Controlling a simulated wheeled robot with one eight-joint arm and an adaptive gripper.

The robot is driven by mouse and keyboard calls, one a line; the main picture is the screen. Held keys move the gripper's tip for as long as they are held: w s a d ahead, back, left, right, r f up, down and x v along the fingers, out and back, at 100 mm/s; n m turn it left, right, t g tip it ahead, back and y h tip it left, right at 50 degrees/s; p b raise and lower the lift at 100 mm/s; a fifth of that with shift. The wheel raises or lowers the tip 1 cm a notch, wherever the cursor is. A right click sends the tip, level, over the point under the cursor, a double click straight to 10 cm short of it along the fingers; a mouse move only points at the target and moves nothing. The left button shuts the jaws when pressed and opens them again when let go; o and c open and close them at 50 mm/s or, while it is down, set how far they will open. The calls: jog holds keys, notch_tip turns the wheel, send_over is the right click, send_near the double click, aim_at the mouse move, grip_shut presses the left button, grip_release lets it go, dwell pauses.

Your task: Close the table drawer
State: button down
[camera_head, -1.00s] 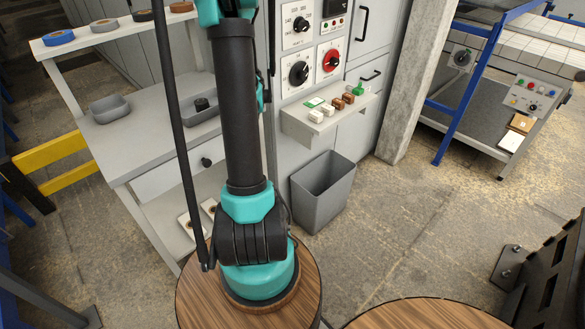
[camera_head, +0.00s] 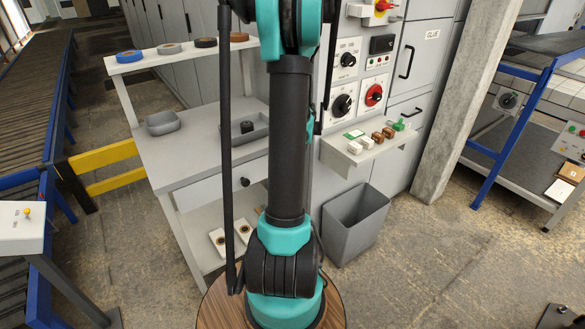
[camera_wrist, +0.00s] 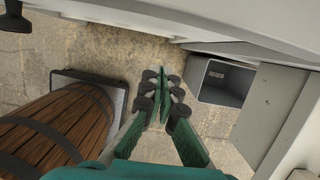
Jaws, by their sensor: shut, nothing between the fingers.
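The grey table (camera_head: 185,148) stands left of my arm in the head view. Its drawer (camera_head: 205,194) has a pale front under the tabletop, with a round black knob (camera_head: 244,182). I cannot tell how far the drawer is out. In the wrist view a black knob (camera_wrist: 14,20) shows at the top left corner, beside a pale edge. My gripper (camera_wrist: 162,76) is shut and empty in the wrist view, pointing toward the floor and apart from the knob. My gripper is hidden behind my arm in the head view.
A grey bin (camera_head: 355,222) stands on the floor right of my arm; it also shows in the wrist view (camera_wrist: 222,82). Above it a shelf (camera_head: 366,150) holds small blocks. A yellow rail (camera_head: 105,165) lies left of the table. Floor in front of the table is clear.

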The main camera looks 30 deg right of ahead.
jog(key=v, duration=0.9)
jog(key=shift+r, duration=0.2)
jog(key=s+a+n, duration=0.3)
jog(key=a+n, duration=1.3)
jog(key=a, duration=0.1)
jog(key=s+a+f+n, duration=0.2)
jog(key=s+a+n, duration=0.3)
jog(key=n, duration=0.4)
jog(key=s+a+f+n+t, duration=0.1)
jog(key=s+a+n, duration=0.4)
jog(key=n, duration=0.5)
jog(key=shift+s+a+f+n, duration=0.25)
jog(key=shift+a+f, duration=0.45)
jog(key=shift+a, duration=0.45)
